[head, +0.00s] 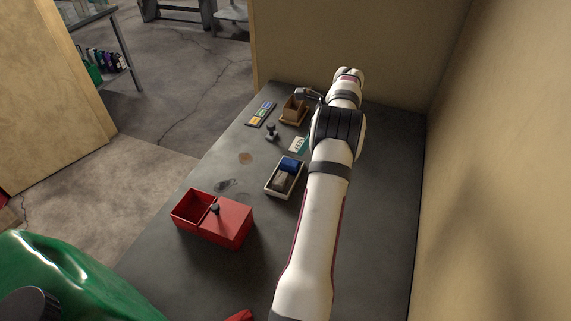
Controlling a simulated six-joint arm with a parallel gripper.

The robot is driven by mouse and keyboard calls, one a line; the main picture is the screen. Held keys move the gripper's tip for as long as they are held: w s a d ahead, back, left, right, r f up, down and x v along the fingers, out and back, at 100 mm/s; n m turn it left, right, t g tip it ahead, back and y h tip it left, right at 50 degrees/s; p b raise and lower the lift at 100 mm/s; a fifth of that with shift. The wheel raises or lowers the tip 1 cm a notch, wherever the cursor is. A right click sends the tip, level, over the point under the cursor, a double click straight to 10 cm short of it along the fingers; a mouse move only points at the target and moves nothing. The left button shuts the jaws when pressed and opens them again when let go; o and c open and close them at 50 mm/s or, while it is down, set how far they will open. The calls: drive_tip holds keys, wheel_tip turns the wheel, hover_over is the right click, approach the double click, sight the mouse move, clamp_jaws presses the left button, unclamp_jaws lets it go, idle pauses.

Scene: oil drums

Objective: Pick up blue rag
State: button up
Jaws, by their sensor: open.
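The blue rag (291,163) lies folded or bunched in the far end of a small pale tray (269,191) on the dark table, left of my arm. A grey-brown rag-like item (281,180) lies beside it in the tray's near end. My gripper (303,93) is at the far end of the table, beyond the tray and well apart from the rag. It is open, small in the picture and partly hidden by my own arm, close to a brown wooden box (294,108).
A red box (227,222) with an open compartment stands nearer on the table. A dark stamp-like object (271,132), a teal-and-white card (298,145) and a coloured strip panel (261,114) lie beyond the tray. A green container (70,275) fills the lower left. A wall (480,150) bounds the right.

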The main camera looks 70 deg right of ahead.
sight(290, 162)
drive_tip(key=x, duration=1.1)
drive_tip(key=shift+w+a, duration=0.15)
drive_tip(key=shift+w, duration=0.2)
clamp_jaws()
